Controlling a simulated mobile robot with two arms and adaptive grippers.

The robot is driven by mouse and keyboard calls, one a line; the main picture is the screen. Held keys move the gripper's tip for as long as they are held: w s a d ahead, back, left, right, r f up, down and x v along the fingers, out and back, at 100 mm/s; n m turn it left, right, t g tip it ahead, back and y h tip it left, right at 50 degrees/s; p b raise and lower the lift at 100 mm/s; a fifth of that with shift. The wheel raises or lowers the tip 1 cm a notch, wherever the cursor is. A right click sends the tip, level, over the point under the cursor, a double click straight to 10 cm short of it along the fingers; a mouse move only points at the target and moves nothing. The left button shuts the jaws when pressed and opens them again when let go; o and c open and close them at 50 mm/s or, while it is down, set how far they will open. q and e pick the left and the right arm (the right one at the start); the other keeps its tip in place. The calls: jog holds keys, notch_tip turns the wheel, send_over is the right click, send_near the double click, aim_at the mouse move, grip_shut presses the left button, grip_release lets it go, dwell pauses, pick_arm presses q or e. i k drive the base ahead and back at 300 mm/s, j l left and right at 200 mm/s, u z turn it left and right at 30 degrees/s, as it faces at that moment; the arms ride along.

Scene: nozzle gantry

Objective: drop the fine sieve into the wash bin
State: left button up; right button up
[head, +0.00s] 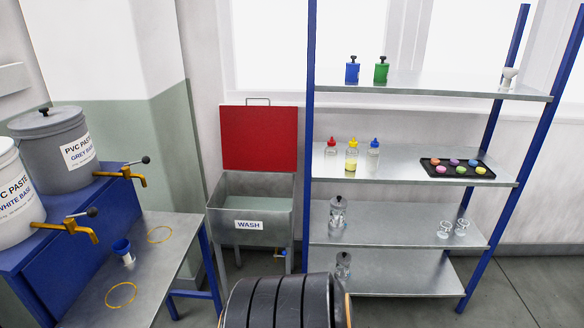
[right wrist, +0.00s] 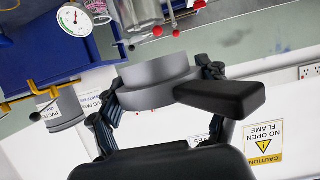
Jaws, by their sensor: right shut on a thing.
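The wash bin (head: 250,213) is a grey metal tub on legs with a white WASH label, left of the shelf rack in the head view. Its red lid (head: 259,138) stands up and open, and the inside shows. In the right wrist view, my right gripper (right wrist: 165,88) is shut on a grey round thing with a black handle, which looks like the fine sieve (right wrist: 157,84). Its mesh does not show. The black handle (right wrist: 220,97) points to the right. Neither my grippers nor the sieve show in the head view.
A blue-framed shelf rack (head: 415,180) with bottles, colour pots and glassware stands right of the bin. On the left, a metal-topped bench (head: 135,280) carries a small blue-rimmed cup (head: 123,250). Grey and white paste buckets (head: 55,150) with yellow taps stand behind it.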

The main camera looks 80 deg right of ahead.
aim_at(254, 209)
jog(key=l+z, duration=0.15)
jog(key=z, duration=1.9)
